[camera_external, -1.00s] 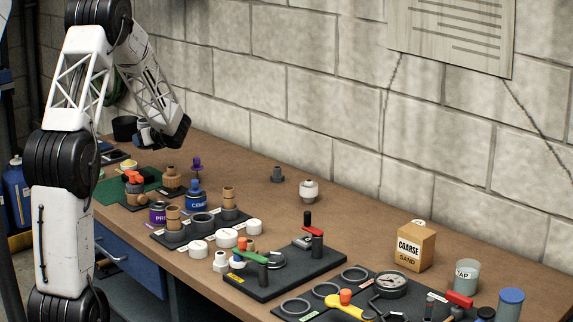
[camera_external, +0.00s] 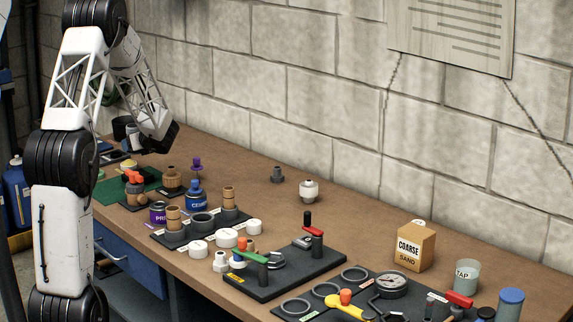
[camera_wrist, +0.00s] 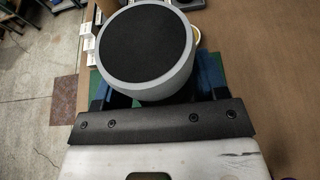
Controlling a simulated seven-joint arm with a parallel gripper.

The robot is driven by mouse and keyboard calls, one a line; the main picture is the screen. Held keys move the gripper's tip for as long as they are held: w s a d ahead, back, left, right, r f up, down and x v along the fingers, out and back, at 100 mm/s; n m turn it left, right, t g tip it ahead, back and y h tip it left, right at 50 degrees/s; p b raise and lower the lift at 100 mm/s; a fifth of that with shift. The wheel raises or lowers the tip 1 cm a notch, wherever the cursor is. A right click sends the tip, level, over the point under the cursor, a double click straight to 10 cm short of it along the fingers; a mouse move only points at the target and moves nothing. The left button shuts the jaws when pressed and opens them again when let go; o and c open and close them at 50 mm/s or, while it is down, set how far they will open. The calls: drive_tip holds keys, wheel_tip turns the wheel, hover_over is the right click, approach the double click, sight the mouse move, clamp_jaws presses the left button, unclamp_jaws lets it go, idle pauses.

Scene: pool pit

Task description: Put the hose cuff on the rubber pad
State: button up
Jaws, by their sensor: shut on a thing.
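The hose cuff appears to be the wide grey cylinder with a black round face (camera_wrist: 151,50) in the wrist view. My gripper (camera_wrist: 152,92) is shut on it, with the blue jaws at its two sides. In the external view the held cuff (camera_external: 121,129) is small and partly hidden by my arm, above the far left end of the bench. A green mat (camera_external: 103,190) lies on the bench below and in front; I cannot tell whether it is the rubber pad. Its green also shows beside the jaws in the wrist view.
Fittings, a purple tin (camera_external: 158,213) and a blue jar (camera_external: 196,197) stand to the right of the mat. A dark board (camera_external: 285,275) with a green-handled clamp is nearer the front.

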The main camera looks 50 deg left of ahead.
drive_tip(key=shift+f, duration=2.1)
drive_tip(key=shift+f, duration=1.85)
drive_tip(key=shift+f, duration=0.15)
drive_tip(key=o, duration=0.9)
drive_tip(key=shift+o, duration=0.2)
drive_tip(key=shift+v, duration=0.75)
drive_tip(key=v, duration=1)
drive_tip(key=shift+d+r, duration=0.2)
drive_tip(key=shift+d, duration=0.05)
